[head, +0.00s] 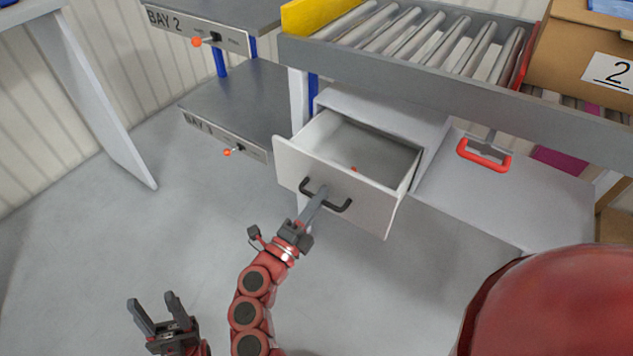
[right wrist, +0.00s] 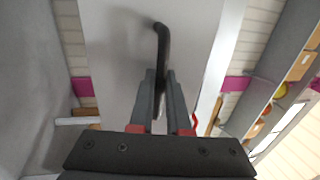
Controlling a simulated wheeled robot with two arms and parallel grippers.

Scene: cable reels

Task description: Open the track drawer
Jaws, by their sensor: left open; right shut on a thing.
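The white track drawer (head: 372,202) under the roller track (head: 400,75) stands pulled out, and its inside shows. A small red thing (head: 354,169) lies on the drawer floor. The black bar handle (head: 340,207) is on the drawer front. My right gripper (head: 314,199) is shut on the handle near its left part. In the right wrist view the handle (right wrist: 162,45) runs down between the two fingers, and the drawer front (right wrist: 120,50) lies behind it. My left gripper (head: 152,312) is open and empty above the floor at the lower left.
Two grey bay shelves with orange knobs (head: 196,41) stand left of the drawer. A red handle (head: 484,158) is on the white panel to the right. A cardboard box (head: 585,50) marked 2 sits at the track's right end. The floor (head: 110,230) in front is clear.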

